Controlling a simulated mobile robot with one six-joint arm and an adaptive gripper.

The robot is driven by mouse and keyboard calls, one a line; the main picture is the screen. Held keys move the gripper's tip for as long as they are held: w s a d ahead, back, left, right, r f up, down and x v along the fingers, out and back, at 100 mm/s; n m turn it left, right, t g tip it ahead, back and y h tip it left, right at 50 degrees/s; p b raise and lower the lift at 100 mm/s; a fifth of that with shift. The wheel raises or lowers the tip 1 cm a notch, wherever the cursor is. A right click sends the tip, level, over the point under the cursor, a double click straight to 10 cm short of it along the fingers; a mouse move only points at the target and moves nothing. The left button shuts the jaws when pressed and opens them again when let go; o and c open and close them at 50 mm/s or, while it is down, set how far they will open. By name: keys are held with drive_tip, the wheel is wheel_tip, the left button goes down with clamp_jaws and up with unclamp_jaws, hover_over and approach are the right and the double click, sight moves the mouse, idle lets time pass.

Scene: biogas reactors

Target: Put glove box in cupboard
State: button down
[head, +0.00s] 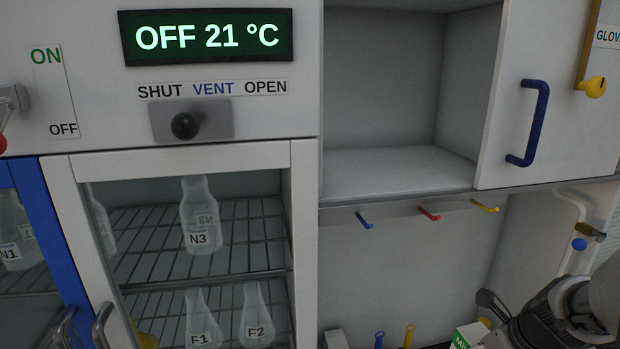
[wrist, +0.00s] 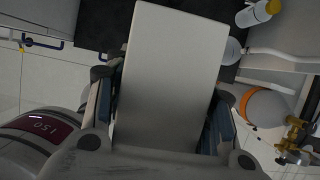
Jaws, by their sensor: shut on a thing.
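The glove box shows in the wrist view as a plain pale box (wrist: 172,70) between the two fingers of my gripper (wrist: 158,112), which is shut on it. In the head view a white and green box (head: 466,337) shows at the bottom edge, beside my gripper (head: 490,312); it is mostly cut off by the frame and appears to be the same box. The cupboard (head: 400,165) is at the upper middle right of the head view. Its opening is uncovered and its visible shelf is bare. The cupboard door (head: 505,130) with a blue handle (head: 535,125) is to the right of the opening.
Blue, red and yellow hooks (head: 429,213) stick out below the cupboard. A glass-fronted cabinet (head: 180,160) with labelled flasks (head: 198,218) stands at left. A yellow knob (head: 594,87) is at the upper right. A white bottle (wrist: 258,13) shows in the wrist view.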

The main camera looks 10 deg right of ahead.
drive_tip(key=w+a+f+n+g+b, duration=0.2)
drive_tip(key=a+f+n+g+b, duration=0.2)
drive_tip(key=a+f+n+b, duration=0.4)
drive_tip(key=w+a+f+n+g+b, duration=0.3)
drive_tip(key=a+f+n+b, duration=0.6)
drive_tip(key=a+f+n, duration=0.7)
wheel_tip(320, 180, down, 3)
drive_tip(key=n+g, duration=0.2)
drive_tip(key=n, duration=0.8)
drive_tip(key=shift+w+a+f+n, duration=0.15)
drive_tip(key=shift+w+f+n, duration=0.05)
drive_tip(key=shift+w+n, duration=0.2)
drive_tip(key=shift+s, duration=0.1)
